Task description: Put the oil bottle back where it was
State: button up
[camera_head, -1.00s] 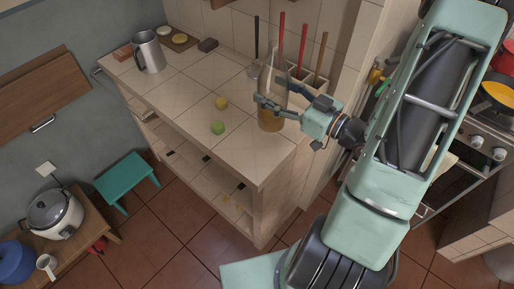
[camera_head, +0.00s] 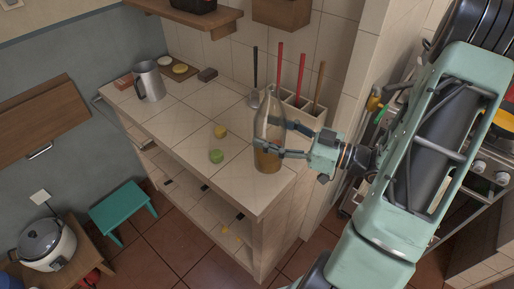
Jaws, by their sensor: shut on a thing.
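The oil bottle (camera_head: 266,158) is clear glass with amber oil in its lower part. It is upright over the right end of the tiled counter (camera_head: 182,128), near the front edge. My gripper (camera_head: 268,140) reaches in from the right and is shut on the bottle's middle, with its fingers around the glass. I cannot tell whether the bottle's base touches the tiles.
A utensil holder (camera_head: 297,106) with several long handles stands behind the bottle. A metal jug (camera_head: 149,80) stands at the far left. The left front tiles are clear.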

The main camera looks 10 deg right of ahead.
jog(key=w+f, duration=0.1)
jog(key=a+f, duration=0.1)
jog(key=f, duration=0.1)
jog(key=w+a+f, duration=0.1)
jog(key=shift+w+a+f, duration=0.2)
jog(key=shift+w+f, duration=0.1)
jog(key=f, duration=0.2)
jog(key=shift+w+a+f, duration=0.15)
jog(key=shift+w+f, duration=0.05)
jog(key=shift+f, duration=0.55)
jog(key=shift+f, duration=0.2)
jog(key=o, duration=1.7)
jog(key=shift+c, duration=0.2)
